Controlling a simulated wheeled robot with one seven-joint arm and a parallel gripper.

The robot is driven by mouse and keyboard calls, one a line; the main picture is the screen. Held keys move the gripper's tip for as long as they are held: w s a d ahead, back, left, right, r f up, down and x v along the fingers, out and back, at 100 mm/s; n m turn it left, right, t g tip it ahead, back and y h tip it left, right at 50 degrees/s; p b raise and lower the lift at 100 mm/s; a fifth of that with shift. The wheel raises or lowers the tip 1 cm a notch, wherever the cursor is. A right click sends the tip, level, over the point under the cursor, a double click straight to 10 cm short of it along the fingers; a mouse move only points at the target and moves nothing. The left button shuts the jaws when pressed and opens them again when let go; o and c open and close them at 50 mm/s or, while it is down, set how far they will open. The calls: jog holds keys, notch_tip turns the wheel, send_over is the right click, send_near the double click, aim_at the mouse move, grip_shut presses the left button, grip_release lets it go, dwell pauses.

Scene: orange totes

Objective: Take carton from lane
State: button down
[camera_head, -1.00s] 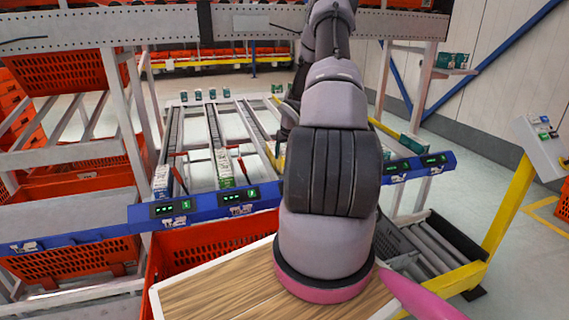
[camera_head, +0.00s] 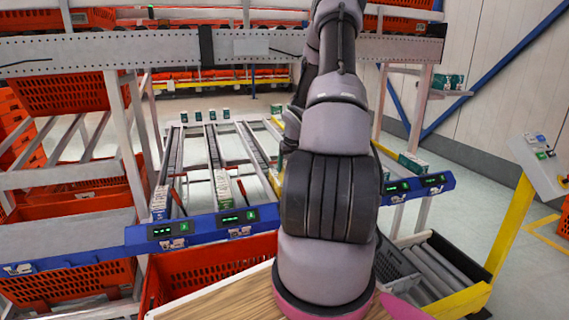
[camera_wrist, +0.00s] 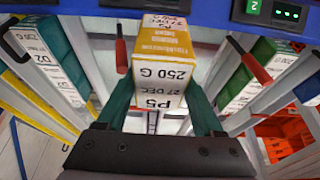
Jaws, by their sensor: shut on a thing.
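In the wrist view, my gripper (camera_wrist: 160,98) has two green fingers closed on the sides of a carton (camera_wrist: 158,72). The carton has an orange-yellow face and a white label with "250 G" and "P5". A red rod stands close to its left and another to its right. In the head view my arm hides the gripper and the held carton. Other cartons rest in the lanes, one at the left (camera_head: 160,203) and one further right (camera_head: 223,188), behind the blue front rail (camera_head: 205,222).
Green displays (camera_head: 238,217) sit along the blue rail. An orange tote (camera_head: 195,270) stands below it, behind a wooden surface (camera_head: 230,303). A roller conveyor (camera_head: 440,268) with a yellow edge is at the right. In the wrist view, labelled cartons (camera_wrist: 58,72) flank the held one.

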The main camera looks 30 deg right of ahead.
jog(key=s+a, duration=0.2)
jog(key=s, duration=0.8)
jog(key=s+a, duration=0.3)
jog(key=s, duration=0.8)
jog(key=shift+a, duration=0.15)
